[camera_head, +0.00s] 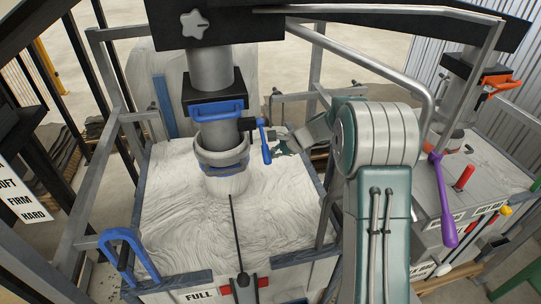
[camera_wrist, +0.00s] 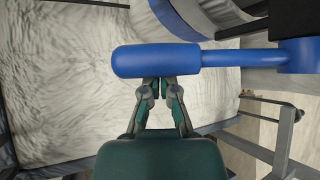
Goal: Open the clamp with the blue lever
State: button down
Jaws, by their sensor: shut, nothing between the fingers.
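The blue lever (camera_head: 265,142) hangs upright beside the grey vertical pipe, at the clamp (camera_head: 222,152) around that pipe. In the wrist view the lever's thick blue grip (camera_wrist: 155,61) lies across the picture, with its thinner rod running right to a blue hub. My gripper (camera_head: 277,146) is just right of the lever in the head view. In the wrist view my gripper (camera_wrist: 159,82) has its fingertips right at the lower edge of the grip; it is shut with nothing between the fingers. I cannot tell whether they touch the lever.
A white wrinkled bag or sheet (camera_head: 175,215) spreads below the pipe inside a metal frame. A blue handle (camera_head: 125,250) stands at the front left. A purple lever (camera_head: 442,200), a red handle (camera_head: 464,178) and an orange clamp (camera_head: 500,86) are at the right.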

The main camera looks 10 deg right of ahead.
jog(key=shift+s+r+g, duration=0.15)
jog(key=shift+r+g, duration=0.15)
jog(key=shift+r, duration=0.05)
notch_tip(320, 180, up, 14)
jog(key=w+m+g, duration=0.1)
jog(key=m+g, duration=0.1)
jog(key=g, duration=0.1)
jog(key=shift+w+f+g, duration=0.25)
jog(key=shift+w+g, duration=0.05)
jog(key=shift+g, duration=0.1)
dwell(0.7)
jog(key=shift+r, duration=0.1)
jog(key=d+r, duration=0.1)
jog(key=d, duration=1.3)
jog(key=shift+d, duration=0.25)
